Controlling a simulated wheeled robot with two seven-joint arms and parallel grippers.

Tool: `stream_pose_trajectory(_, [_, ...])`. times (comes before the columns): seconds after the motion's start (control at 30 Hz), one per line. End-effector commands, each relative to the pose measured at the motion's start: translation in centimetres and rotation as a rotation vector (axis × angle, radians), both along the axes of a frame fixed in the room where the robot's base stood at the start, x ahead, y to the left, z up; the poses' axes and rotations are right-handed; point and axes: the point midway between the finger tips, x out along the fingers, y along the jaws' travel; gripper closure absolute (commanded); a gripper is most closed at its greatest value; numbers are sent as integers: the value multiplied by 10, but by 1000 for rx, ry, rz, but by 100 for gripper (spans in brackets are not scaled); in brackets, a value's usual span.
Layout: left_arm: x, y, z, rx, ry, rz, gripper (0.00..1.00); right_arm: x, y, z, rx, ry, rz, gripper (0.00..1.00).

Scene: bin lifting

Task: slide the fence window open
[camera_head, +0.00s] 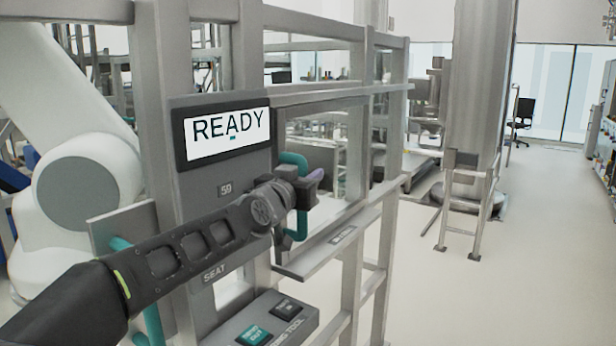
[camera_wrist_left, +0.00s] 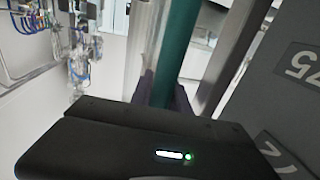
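The fence window (camera_head: 312,170) is a clear pane in a grey metal frame, right of the panel with the READY screen. A teal bar handle (camera_head: 300,232) stands upright at its left side. My left arm reaches in from the lower left, and my left gripper (camera_head: 312,186) is at the middle of the handle. In the left wrist view the teal handle (camera_wrist_left: 178,45) runs between the two dark fingers (camera_wrist_left: 164,94), which lie close against both sides of it. The fingertips are partly hidden by the gripper body. My right gripper is not in view.
The panel holds a READY screen (camera_head: 227,134), a label 59 and a button box (camera_head: 262,322) below. A grey rail (camera_head: 340,236) runs under the window. A thick grey column (camera_head: 478,90) stands farther right.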

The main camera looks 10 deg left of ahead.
Motion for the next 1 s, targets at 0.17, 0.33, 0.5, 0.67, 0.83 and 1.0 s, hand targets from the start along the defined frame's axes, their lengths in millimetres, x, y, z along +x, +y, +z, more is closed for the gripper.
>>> stream_pose_trajectory(0.17, [0,0,0,0,0,0,94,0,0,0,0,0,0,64])
stream_pose_trajectory(0.33, [0,0,0,0,0,0,100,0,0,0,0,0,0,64])
stream_pose_trajectory(0.5, [0,0,0,0,0,0,100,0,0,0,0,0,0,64])
stream_pose_trajectory(0.67, [0,0,0,0,0,0,100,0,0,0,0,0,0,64])
stream_pose_trajectory(0.83, [0,0,0,0,0,0,100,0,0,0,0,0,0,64])
stream_pose_trajectory(1.0, [0,0,0,0,0,0,100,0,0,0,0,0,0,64])
